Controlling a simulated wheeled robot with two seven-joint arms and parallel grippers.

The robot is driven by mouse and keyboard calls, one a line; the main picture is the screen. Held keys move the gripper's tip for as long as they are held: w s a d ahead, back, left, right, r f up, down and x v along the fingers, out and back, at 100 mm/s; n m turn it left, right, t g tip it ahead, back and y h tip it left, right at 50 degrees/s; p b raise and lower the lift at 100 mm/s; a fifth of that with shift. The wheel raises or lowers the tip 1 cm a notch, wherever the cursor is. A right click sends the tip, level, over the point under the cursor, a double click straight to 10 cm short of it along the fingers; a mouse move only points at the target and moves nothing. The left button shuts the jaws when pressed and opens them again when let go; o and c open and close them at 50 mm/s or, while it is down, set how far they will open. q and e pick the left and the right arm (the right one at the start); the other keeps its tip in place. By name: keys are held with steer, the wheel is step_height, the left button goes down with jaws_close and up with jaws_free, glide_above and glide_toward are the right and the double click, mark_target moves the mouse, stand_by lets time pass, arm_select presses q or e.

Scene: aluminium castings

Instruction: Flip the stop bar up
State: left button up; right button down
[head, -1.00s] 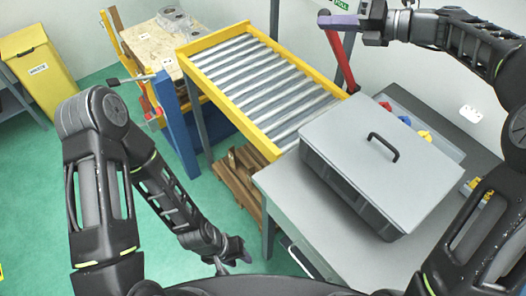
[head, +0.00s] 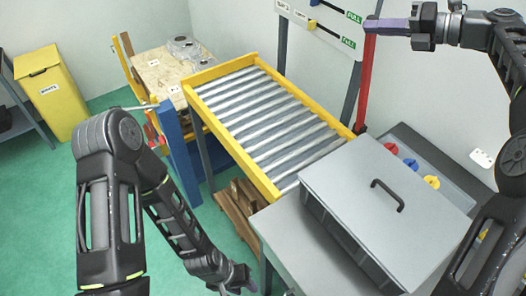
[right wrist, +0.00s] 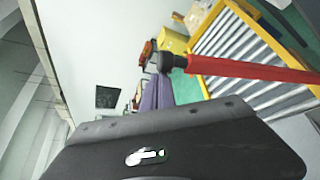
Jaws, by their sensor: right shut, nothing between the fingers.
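The red stop bar (head: 366,85) rises from the far right corner of the roller conveyor (head: 260,115) and stands close to upright in the head view, roughly in line with the grey post beside it. In the right wrist view the bar (right wrist: 250,70) crosses the picture and ends in a black knob (right wrist: 170,63). My right gripper (head: 387,27), with purple fingers, is shut and empty at the bar's upper part; whether it touches the bar I cannot tell. My left gripper (head: 240,279) hangs low at the bottom; its fingers are too unclear to judge.
A grey lidded box (head: 385,200) with a black handle stands on the grey table near the conveyor. Red, blue and yellow items lie behind it. A wall board (head: 325,20) with FULL labels is behind the bar. A yellow bin (head: 50,95) stands far left.

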stand_by(0.5)
steer(key=v, duration=0.7)
steer(key=shift+s+d, duration=0.15)
steer(key=shift+d, duration=0.15)
steer(key=shift+r, duration=0.1)
stand_by(0.4)
